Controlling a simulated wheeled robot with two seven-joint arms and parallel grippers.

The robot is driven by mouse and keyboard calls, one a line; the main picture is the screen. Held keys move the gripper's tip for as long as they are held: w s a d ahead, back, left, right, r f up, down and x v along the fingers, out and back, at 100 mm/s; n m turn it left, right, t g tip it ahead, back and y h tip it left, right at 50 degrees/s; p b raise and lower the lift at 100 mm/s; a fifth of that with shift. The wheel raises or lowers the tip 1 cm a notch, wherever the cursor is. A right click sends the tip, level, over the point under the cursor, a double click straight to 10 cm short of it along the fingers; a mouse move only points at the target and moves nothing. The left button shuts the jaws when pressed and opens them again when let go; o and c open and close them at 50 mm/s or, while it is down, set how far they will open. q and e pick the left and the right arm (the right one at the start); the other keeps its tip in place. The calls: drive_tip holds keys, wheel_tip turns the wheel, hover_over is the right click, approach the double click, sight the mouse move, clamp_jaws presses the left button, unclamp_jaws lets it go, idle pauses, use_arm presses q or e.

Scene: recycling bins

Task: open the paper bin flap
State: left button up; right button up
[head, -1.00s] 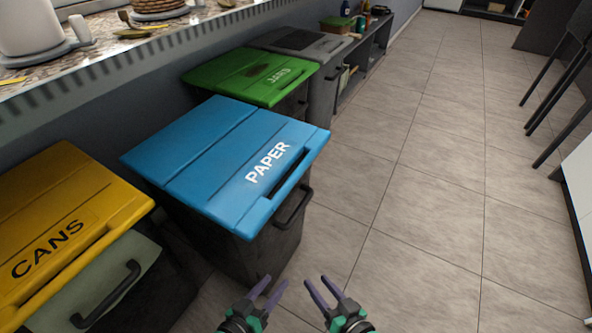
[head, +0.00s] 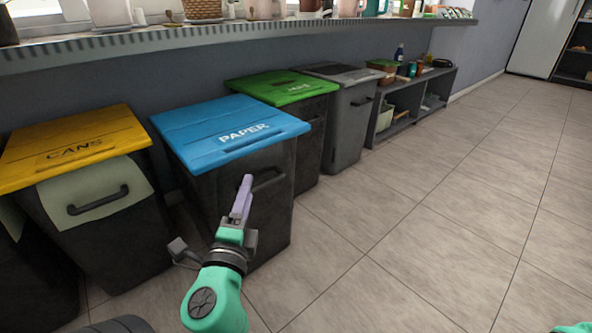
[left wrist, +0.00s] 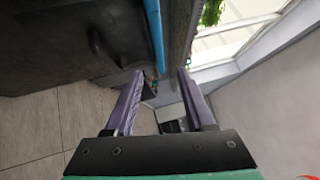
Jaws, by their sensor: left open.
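The paper bin has a blue lid flap (head: 225,128) marked PAPER, which lies flat and shut on the dark bin body (head: 222,190). A dark handle (head: 270,182) is on its front. My left gripper (head: 245,183) is in front of the bin, just below the lid's front edge and beside the handle. In the left wrist view its two purple fingers (left wrist: 160,78) are apart with nothing between them. The blue lid edge (left wrist: 154,35) and a dark handle (left wrist: 103,52) show beyond them. Contact cannot be told. My right gripper is out of view.
A yellow CANS bin (head: 75,145) stands to the left. A green-lidded bin (head: 282,87) and a grey bin (head: 348,115) stand to the right, then a low shelf (head: 415,105). A counter ledge (head: 230,35) runs above the bins. The tiled floor (head: 430,230) is clear.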

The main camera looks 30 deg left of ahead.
sight(259, 149)
use_arm(q)
drive_tip(key=x, duration=1.4)
drive_tip(key=shift+w+a+p, duration=0.3)
drive_tip(key=shift+a+p, duration=0.05)
drive_tip(key=shift+f, duration=0.1)
clamp_jaws()
idle(0.4)
